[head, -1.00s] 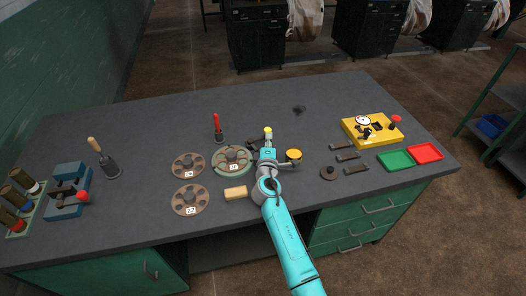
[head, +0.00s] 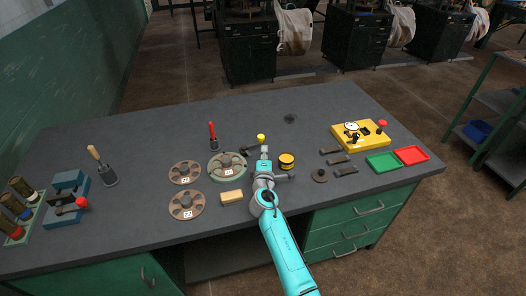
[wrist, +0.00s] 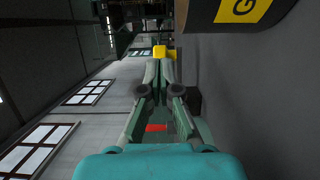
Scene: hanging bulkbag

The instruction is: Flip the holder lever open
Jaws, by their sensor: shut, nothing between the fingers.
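The holder (head: 213,172) is a round grey-green fixture near the middle of the bench with a numbered disc in it. A lever with a yellow knob (head: 261,138) stands at its right; the knob also shows at the fingertips in the wrist view (wrist: 172,54). My gripper (head: 264,150) is just in front of the knob, its fingers shut and empty. In the wrist view the closed fingers (wrist: 160,64) point at the knob; I cannot tell whether they touch it. My gripper hides part of the lever's shaft.
A yellow-and-black canister (head: 287,160) stands close right of my gripper. Two loose discs (head: 173,205), a tan block (head: 232,197) and a red-handled tool (head: 211,131) are to the left. A yellow box (head: 343,144) and trays (head: 383,164) lie right. The back of the bench is mostly clear.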

